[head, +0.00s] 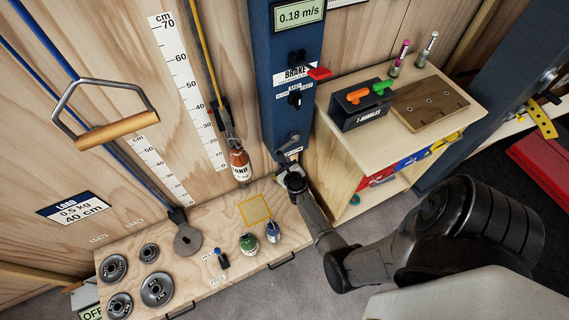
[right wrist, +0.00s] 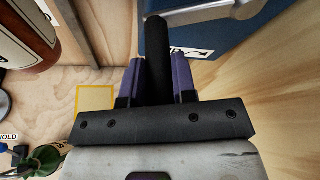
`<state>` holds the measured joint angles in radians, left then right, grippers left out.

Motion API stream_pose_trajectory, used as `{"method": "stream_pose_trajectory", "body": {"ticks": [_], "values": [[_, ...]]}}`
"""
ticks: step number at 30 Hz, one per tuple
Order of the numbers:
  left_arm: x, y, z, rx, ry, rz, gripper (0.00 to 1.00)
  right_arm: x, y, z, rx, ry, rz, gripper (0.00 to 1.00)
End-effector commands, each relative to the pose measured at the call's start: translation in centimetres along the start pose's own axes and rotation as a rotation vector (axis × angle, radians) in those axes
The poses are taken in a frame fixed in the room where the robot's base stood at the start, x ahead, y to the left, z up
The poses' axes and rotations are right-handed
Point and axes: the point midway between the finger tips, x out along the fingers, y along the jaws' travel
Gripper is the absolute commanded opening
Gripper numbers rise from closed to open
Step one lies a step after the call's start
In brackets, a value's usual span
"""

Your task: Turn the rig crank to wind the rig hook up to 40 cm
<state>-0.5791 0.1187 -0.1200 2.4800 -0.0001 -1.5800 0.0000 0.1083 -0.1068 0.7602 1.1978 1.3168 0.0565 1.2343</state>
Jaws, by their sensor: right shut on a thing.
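The rig crank (head: 289,148) is a grey arm low on the blue post. My right gripper (head: 294,182) is at its black handle. In the right wrist view the dark handle (right wrist: 159,62) stands upright between the purple finger pads of my right gripper (right wrist: 157,80), which is shut on it. The rig hook (head: 227,121) hangs on a yellow rope left of the post, partly hard to make out, with a brown bottle marked SAND (head: 240,166) below it. It hangs beside the white cm scale (head: 188,80), around the 40 to 30 marks. My left gripper is out of view.
The post bears a 0.18 m/s display (head: 299,13) and a red brake lever (head: 319,73). A wooden bench (head: 205,265) holds weight discs (head: 157,289) and small bottles. A shelf unit (head: 340,170) stands close right of my right gripper. A wooden handle (head: 117,133) hangs left.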

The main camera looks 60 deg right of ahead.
Motion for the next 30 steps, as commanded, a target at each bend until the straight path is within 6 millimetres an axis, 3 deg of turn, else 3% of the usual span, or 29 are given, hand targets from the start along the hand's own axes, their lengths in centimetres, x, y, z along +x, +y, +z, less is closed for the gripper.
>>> {"method": "stream_pose_trajectory", "body": {"ticks": [7, 8, 15, 23, 30], "values": [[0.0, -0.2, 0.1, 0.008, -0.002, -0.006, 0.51, 0.0, 0.0, 0.2, -0.002, -0.004, -0.001, 0.0], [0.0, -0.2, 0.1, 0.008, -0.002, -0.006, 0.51, 0.1, 0.0, 0.2, -0.002, -0.004, -0.001, 0.27], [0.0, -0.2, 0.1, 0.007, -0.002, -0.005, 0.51, 0.0, 0.0, 0.1, -0.002, -0.002, -0.001, 0.5], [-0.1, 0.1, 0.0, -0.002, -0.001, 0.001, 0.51, -0.2, -0.1, 0.1, -0.001, 0.0, -0.001, 0.51], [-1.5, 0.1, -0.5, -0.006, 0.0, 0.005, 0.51, -3.1, -0.1, 0.2, -0.002, 0.001, 0.0, 0.51]]}}
